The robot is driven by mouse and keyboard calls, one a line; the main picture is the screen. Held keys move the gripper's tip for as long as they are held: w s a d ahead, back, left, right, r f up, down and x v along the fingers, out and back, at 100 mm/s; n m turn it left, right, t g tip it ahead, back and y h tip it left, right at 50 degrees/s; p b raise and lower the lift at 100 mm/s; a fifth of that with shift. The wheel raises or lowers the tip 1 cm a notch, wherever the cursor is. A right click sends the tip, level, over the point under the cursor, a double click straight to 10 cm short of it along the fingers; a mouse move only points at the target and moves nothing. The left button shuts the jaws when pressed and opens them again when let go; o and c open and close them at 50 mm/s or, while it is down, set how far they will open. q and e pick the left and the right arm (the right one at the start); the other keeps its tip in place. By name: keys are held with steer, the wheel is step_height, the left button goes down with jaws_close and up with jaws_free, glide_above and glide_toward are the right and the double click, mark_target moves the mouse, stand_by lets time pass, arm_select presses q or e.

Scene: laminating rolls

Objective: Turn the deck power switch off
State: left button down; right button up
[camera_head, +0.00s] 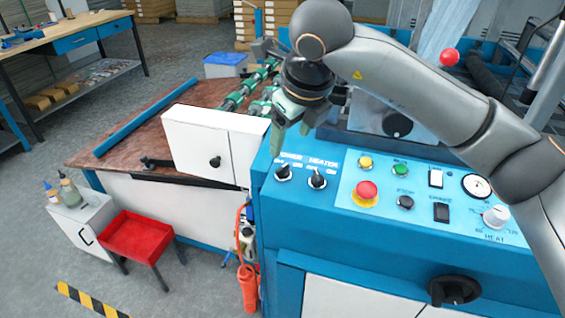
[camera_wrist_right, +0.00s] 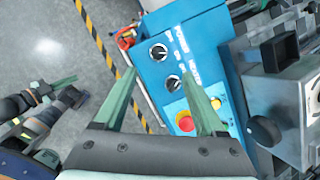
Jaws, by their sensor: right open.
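The power switch (camera_head: 284,173) is a black rotary knob on a pale collar at the left end of the blue deck panel. It also shows in the right wrist view (camera_wrist_right: 159,52). I cannot tell clearly which way its pointer is set. My right gripper (camera_head: 292,138) hangs above and just behind the knob in the head view, fingers pointing down. In the wrist view its green fingers (camera_wrist_right: 158,72) are spread and empty, with the knob beyond and between the tips. What looks like my left gripper (camera_wrist_right: 65,92) shows at the wrist view's left edge; its opening is unclear.
The similar heater switch (camera_head: 317,179) sits just right of the power switch. A red emergency button (camera_head: 366,192), yellow button (camera_head: 365,162) and green button (camera_head: 400,170) are farther right. A white cabinet box (camera_head: 212,147) stands left of the panel.

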mark_target(282, 167)
steer(key=x, duration=1)
steer(key=shift+w+a+f+p, duration=0.1)
steer(key=shift+f+p, duration=0.2)
jaws_close()
